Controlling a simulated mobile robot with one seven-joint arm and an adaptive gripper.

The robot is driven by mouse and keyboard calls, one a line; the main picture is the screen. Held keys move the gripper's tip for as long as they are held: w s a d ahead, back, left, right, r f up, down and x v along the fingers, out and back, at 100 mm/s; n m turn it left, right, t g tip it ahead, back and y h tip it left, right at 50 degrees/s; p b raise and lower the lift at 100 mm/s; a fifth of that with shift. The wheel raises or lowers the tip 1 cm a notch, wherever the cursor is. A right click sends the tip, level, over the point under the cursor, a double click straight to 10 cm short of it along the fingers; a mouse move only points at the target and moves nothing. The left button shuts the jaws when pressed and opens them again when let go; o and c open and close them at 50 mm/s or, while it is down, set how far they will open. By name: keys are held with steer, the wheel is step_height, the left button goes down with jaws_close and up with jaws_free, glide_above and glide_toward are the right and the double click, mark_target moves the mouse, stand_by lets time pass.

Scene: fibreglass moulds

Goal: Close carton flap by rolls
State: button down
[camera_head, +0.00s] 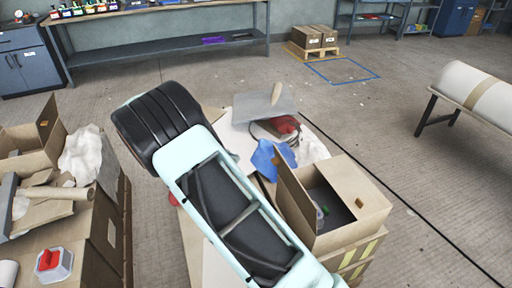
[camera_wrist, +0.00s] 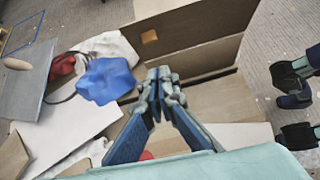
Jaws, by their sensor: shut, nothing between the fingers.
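A brown carton (camera_head: 345,225) stands at right of centre in the head view. Its near-left flap (camera_head: 295,205) stands up and its right flap (camera_head: 357,188) lies flat, with an open gap between them. The upright flap, with an orange mark, shows at the top of the wrist view (camera_wrist: 185,45). My gripper (camera_wrist: 160,75) is shut and empty in the wrist view, in front of that flap; I cannot tell whether it touches. My arm hides it in the head view. Another carton (camera_head: 35,145) at left has a raised flap (camera_head: 48,122), with a brown roll (camera_head: 60,193) near it.
A blue cloth (camera_head: 270,160) and a grey sheet (camera_head: 266,106) lie on the work surface beside the right carton. White crumpled material (camera_head: 82,155) and a red-topped item (camera_head: 53,262) are at left. A white roll (camera_head: 475,85) rests on a stand at far right. The floor behind is open.

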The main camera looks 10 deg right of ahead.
steer(key=w+x, duration=0.1)
steer(key=x, duration=1.2)
steer(key=shift+w+d+r+n+p, duration=0.25)
steer(key=shift+w+r+n+p, duration=0.05)
steer(key=shift+r+p, duration=0.1)
